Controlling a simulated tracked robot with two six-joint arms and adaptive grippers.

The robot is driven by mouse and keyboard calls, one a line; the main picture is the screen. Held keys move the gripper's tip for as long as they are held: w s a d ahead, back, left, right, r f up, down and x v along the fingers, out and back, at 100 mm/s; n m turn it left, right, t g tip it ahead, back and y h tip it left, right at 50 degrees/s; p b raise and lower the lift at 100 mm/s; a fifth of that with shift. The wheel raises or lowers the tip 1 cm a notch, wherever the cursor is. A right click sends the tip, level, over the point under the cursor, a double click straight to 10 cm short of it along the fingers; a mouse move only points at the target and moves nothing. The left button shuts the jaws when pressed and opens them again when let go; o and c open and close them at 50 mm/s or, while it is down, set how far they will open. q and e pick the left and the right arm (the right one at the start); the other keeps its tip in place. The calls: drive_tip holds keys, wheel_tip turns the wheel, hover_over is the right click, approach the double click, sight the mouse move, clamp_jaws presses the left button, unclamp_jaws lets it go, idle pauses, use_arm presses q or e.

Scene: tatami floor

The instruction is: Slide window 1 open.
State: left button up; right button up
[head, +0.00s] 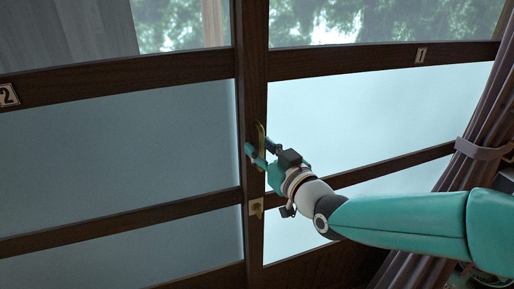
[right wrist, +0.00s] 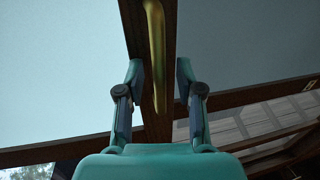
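Window 1 (head: 350,110) is the right-hand frosted panel in a dark wooden frame, with a "1" plate (head: 420,55) on its upper rail. A slim vertical brass handle (head: 261,132) is on the dark upright at its left edge. My right gripper (head: 258,152) is at this handle, its fingers apart. In the right wrist view the brass handle (right wrist: 156,50) runs between the two spread fingers, with a gap visible on both sides. The handle's lower end is partly hidden by the gripper in the head view. My left gripper is not in view.
Window 2 (head: 120,150), marked with a "2" plate (head: 9,95), fills the left side. A small brass lock (head: 256,207) sits low on the upright, below my right gripper. A tied curtain (head: 488,120) hangs at the right.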

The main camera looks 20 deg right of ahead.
clamp_jaws()
idle(0.3)
